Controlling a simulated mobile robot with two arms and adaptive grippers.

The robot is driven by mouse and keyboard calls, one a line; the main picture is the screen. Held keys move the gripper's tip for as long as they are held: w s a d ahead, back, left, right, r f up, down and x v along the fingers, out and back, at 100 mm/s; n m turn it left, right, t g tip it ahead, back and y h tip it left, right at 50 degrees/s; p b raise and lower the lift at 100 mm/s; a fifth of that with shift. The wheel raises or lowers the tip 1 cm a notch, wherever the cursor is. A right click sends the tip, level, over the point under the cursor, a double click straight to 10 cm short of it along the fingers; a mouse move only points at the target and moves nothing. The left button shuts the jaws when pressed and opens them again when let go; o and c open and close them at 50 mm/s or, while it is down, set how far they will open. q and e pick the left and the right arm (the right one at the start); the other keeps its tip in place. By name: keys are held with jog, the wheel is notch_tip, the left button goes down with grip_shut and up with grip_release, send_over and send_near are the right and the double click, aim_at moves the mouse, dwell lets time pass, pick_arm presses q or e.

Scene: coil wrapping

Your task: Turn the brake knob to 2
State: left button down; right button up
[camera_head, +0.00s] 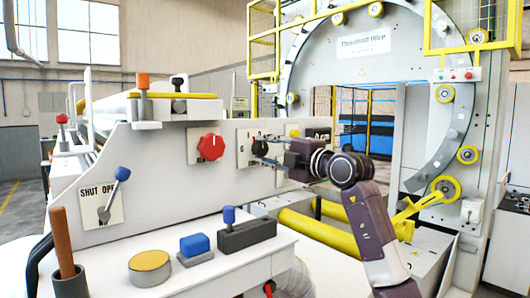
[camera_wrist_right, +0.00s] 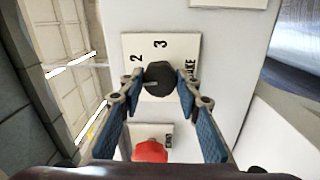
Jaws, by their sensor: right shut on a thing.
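The brake knob (camera_wrist_right: 159,79) is a dark round knob on a white plate (camera_wrist_right: 186,45) marked 2, 3 and a partly hidden word ending in "KE". In the right wrist view my right gripper (camera_wrist_right: 158,86) has one fingertip on each side of the knob, shut on it. The 2 is at the knob's upper left, the 3 above it. A faint mark on the knob cannot be read clearly. In the head view my right gripper (camera_head: 268,149) reaches the plate (camera_head: 244,148) from the right and mostly hides the knob. My left gripper does not show.
A red knob (camera_head: 210,147) sits left of the brake plate; a red knob also shows low in the wrist view (camera_wrist_right: 150,150). A yellow knob (camera_head: 294,133) lies just beyond my gripper. A blue-tipped lever (camera_head: 122,174) and benchtop controls stand nearer.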

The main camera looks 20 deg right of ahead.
jog(key=m, duration=0.4)
jog(key=shift+m+p, duration=0.3)
jog(key=shift+p, duration=0.05)
jog(key=shift+f+m+p, duration=0.15)
jog(key=shift+m+p, duration=0.2)
jog(key=shift+m, duration=0.95)
jog(key=shift+f, duration=0.1)
jog(key=o, duration=1.1)
jog(key=shift+o, duration=0.3)
jog(key=shift+d, duration=0.1)
jog(key=shift+s, duration=0.1)
jog(key=v, duration=1.2)
